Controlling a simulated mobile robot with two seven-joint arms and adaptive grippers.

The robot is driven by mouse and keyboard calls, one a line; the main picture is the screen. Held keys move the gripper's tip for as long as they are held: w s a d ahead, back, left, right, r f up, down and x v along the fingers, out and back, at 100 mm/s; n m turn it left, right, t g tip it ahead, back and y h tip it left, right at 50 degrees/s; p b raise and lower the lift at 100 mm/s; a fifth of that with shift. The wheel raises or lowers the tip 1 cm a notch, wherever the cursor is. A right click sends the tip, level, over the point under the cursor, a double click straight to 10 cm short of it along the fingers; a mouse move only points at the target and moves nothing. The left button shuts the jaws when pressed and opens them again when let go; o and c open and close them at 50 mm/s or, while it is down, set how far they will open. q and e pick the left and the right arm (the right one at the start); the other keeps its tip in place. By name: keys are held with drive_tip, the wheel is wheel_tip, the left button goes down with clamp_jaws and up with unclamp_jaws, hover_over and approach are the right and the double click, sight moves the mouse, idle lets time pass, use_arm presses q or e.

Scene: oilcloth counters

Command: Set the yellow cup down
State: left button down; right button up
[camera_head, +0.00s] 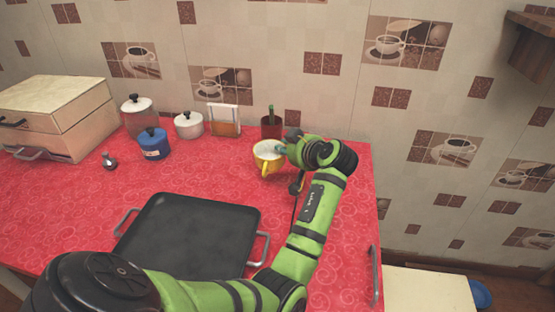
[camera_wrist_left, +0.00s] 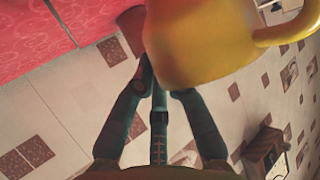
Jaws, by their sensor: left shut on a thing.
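The yellow cup (camera_head: 267,160), pale inside, is upright near the back right of the red counter (camera_head: 80,205). Its yellow handle faces the front in the head view. My left gripper (camera_head: 284,148) is at the cup's right side, shut on it. In the left wrist view the cup (camera_wrist_left: 205,40) fills the upper middle, with its handle to the right. The left gripper (camera_wrist_left: 160,84) shows there below it, and the cup hides part of the fingertips. I cannot tell whether the cup's base touches the counter. My right gripper is not in view.
A dark red holder (camera_head: 271,130) stands just behind the cup. A large black pan (camera_head: 190,235) lies in front. Red counter left of the cup is clear.

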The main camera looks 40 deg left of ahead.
sight(278, 162)
use_arm(q)
drive_tip(key=shift+s+a+f, duration=0.5)
drive_tip(key=shift+s+a, duration=0.05)
drive_tip(key=shift+a, duration=0.2)
drive_tip(key=shift+a+f, duration=0.1)
drive_tip(key=shift+f, duration=0.25)
wheel_tip(278, 162, down, 4)
drive_tip(key=shift+r, duration=0.25)
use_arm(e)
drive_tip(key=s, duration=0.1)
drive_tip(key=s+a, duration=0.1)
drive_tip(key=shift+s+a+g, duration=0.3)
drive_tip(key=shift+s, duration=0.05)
use_arm(q)
drive_tip(key=shift+f, duration=0.1)
drive_tip(key=c, duration=1.3)
unclamp_jaws()
drive_tip(key=shift+o, duration=0.2)
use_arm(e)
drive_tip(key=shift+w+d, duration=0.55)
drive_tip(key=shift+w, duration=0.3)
